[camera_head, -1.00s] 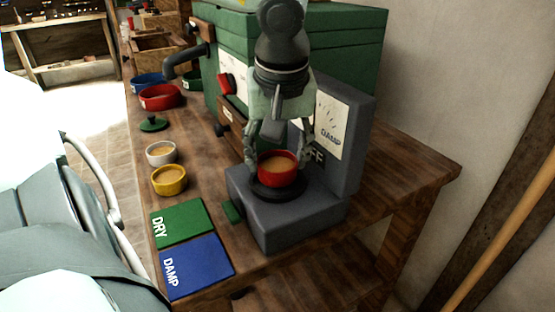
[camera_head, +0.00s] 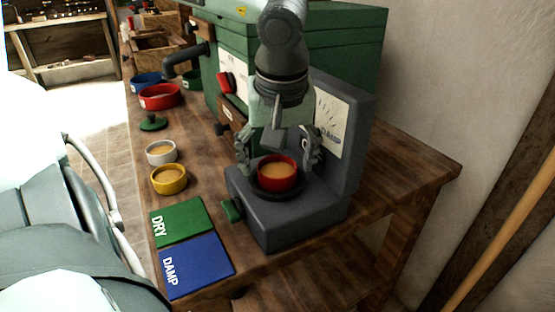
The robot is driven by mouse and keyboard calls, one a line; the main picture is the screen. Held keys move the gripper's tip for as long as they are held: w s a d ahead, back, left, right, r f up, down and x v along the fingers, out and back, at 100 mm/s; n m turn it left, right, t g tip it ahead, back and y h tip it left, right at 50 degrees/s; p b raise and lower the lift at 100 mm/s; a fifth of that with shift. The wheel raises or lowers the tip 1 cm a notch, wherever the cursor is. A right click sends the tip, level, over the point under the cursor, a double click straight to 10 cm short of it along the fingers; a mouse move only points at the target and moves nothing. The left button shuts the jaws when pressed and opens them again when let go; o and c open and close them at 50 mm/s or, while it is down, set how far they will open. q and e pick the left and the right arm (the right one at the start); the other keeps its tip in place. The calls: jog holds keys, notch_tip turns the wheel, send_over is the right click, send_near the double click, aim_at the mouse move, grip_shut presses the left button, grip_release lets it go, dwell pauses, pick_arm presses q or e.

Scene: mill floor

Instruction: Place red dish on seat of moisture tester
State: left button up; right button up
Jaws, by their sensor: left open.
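The small red dish (camera_head: 278,178), filled with tan material, stands upright on the round dark seat (camera_head: 262,193) of the grey moisture tester (camera_head: 297,222). The tester's upright panel carries a dial marked DAMP (camera_head: 331,122). My left gripper (camera_head: 278,160) is above and behind the dish, its fingers spread wide on either side and apart from it. It is open and empty. My right gripper is not in view.
A white dish (camera_head: 161,153) and a yellow dish (camera_head: 168,181) stand left of the tester. A green DRY mat (camera_head: 183,222) and a blue DAMP mat (camera_head: 197,266) lie at the front. A large green machine (camera_head: 335,45) stands behind. A larger red bowl (camera_head: 160,97) is further back.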

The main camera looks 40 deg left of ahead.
pick_arm(q)
jog(key=shift+r, duration=0.15)
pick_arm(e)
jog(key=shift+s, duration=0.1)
pick_arm(q)
jog(key=v, duration=1.2)
jog(key=shift+p, duration=0.45)
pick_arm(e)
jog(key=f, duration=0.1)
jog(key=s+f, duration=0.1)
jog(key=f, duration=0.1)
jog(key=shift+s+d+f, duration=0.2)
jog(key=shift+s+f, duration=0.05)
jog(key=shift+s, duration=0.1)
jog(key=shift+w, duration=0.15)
pick_arm(q)
jog(key=shift+c, duration=0.4)
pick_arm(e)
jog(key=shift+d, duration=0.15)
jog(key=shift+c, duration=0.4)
